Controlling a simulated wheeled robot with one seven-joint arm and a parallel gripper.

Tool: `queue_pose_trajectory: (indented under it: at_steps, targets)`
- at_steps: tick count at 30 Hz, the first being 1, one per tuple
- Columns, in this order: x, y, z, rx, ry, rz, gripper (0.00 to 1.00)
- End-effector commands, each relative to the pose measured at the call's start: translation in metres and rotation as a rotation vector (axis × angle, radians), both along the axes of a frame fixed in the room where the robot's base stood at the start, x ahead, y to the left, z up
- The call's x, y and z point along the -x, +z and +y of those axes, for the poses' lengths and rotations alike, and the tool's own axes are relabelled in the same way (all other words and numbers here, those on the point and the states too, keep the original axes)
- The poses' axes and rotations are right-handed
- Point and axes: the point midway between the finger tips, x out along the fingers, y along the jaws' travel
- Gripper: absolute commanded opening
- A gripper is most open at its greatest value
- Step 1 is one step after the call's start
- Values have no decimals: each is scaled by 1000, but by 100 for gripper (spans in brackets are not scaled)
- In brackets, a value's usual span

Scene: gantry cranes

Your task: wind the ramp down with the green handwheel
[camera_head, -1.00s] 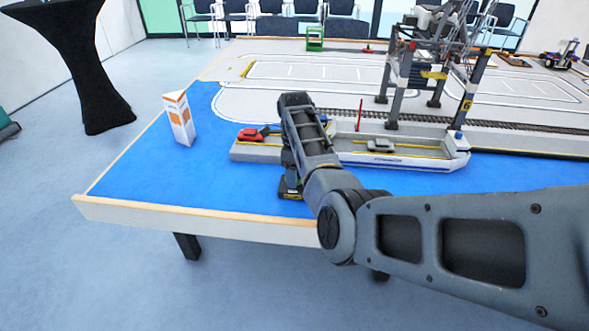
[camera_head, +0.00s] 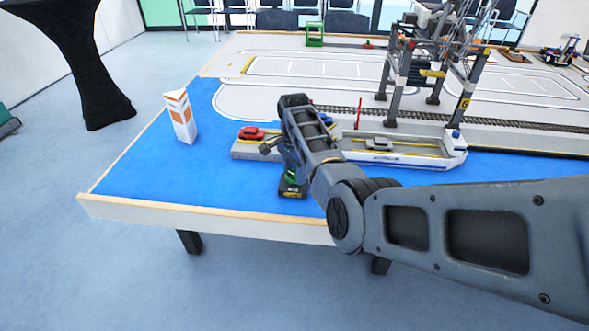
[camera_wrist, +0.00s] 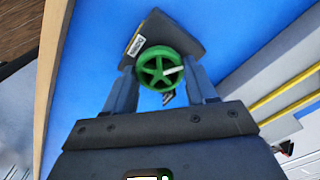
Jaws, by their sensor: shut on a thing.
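The green handwheel (camera_wrist: 172,70) sits on a dark block with a white label (camera_wrist: 137,45), on the blue table surface. My gripper (camera_wrist: 162,78) is shut on the wheel, one finger on each side of it. In the head view a bit of the green wheel (camera_head: 292,174) shows above its dark base (camera_head: 293,190), below my wrist. The ramp cannot be made out in the head view. My arm covers the stretch between the quay (camera_head: 240,151) and the white boat (camera_head: 420,160).
A red car (camera_head: 251,133) stands on the quay and a grey car (camera_head: 378,144) on the boat. A blue car (camera_head: 326,118) shows just behind my wrist. A gantry crane (camera_head: 392,75) stands behind the boat. An orange-and-white sign (camera_head: 180,116) stands left on open blue table.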

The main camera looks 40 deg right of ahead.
Motion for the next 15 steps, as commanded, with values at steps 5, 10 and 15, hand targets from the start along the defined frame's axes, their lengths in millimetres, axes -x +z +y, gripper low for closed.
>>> queue_pose_trajectory:
  at_steps: [5, 10, 15]
  targets:
    - [-1, 1, 1, 0, 167, -1, 26]
    - [-1, 2, 0, -1, 328, -2, 26]
    - [-1, 1, 1, -1, 489, -1, 26]
